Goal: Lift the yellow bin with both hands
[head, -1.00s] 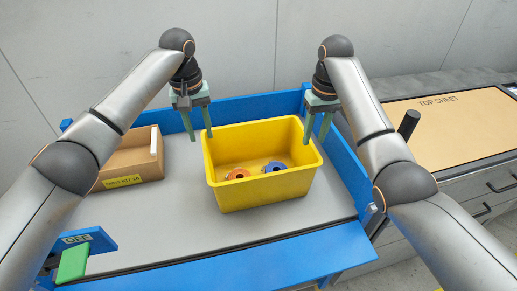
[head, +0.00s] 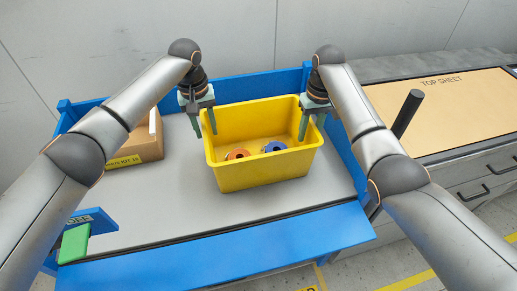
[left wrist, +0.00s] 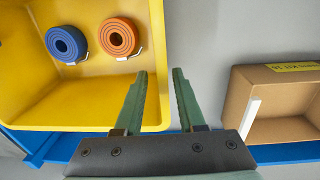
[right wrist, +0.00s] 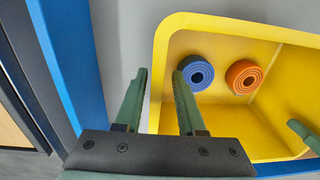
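The yellow bin (head: 262,176) stands upright on the grey table top, with an orange ring-shaped part (head: 237,154) and a blue one (head: 274,147) inside. My left gripper (head: 206,134) is open at the bin's left wall. In the left wrist view its fingers (left wrist: 160,85) lie on either side of the bin's rim (left wrist: 158,40). My right gripper (head: 312,131) is open at the right wall. In the right wrist view its fingers (right wrist: 158,82) also lie on either side of the rim (right wrist: 160,50). Neither gripper appears closed on the bin.
A cardboard box (head: 140,146) with a yellow label stands left of the bin. Blue rails (head: 262,87) edge the table at the back and right. A green block (head: 74,244) sits at the front left. A bench (head: 440,115) with a top sheet is at the right.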

